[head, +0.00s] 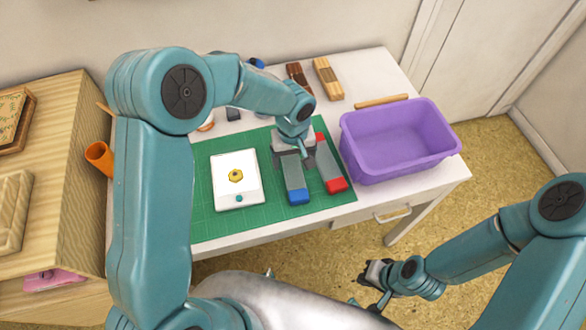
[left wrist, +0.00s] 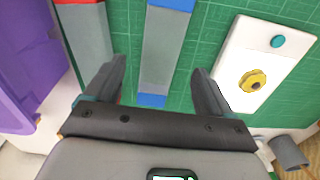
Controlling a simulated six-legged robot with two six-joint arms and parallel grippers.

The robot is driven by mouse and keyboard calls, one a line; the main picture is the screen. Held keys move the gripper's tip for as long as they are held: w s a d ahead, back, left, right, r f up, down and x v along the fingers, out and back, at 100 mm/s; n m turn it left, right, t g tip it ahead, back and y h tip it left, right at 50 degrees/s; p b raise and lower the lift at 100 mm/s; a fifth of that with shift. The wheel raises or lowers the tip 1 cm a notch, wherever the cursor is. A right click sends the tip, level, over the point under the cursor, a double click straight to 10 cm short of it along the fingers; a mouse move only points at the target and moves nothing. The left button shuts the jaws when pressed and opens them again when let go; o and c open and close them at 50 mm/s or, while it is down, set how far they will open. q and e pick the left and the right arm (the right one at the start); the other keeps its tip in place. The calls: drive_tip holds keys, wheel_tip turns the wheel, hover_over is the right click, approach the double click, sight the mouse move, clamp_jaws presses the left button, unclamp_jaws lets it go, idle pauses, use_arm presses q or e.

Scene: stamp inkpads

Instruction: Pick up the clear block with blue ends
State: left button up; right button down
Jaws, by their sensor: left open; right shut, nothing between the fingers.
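The clear block with blue ends (head: 297,184) lies on the green cutting mat (head: 215,224), its middle looking grey. In the left wrist view the block (left wrist: 167,45) runs lengthwise between the finger lines, one blue end near the palm edge and the other at the top. My left gripper (head: 295,160) is open above the block, with a fingertip on either side of it in the left wrist view (left wrist: 160,72). I cannot tell the exact height gap. My right gripper (head: 376,276) is shut and empty, low in front of the table and away from the block.
A similar block with red ends (head: 335,184) lies close on the right. A white card (head: 225,170) with a yellow shape and teal dot lies left. A purple bin (head: 400,145) stands right of the mat. Wooden and brown blocks (head: 328,80) lie at the back.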

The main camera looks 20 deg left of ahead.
sight(293, 168)
use_arm(q)
drive_tip(key=f, duration=0.4)
drive_tip(key=shift+w+a+f+p, duration=0.1)
drive_tip(key=shift+w+f+p, duration=0.1)
drive_tip(key=shift+p, duration=0.2)
drive_tip(key=shift+s+f, duration=0.1)
drive_tip(key=shift+f, duration=0.15)
drive_tip(key=c, duration=1.2)
drive_tip(key=shift+c, duration=0.8)
drive_tip(key=shift+r, duration=0.15)
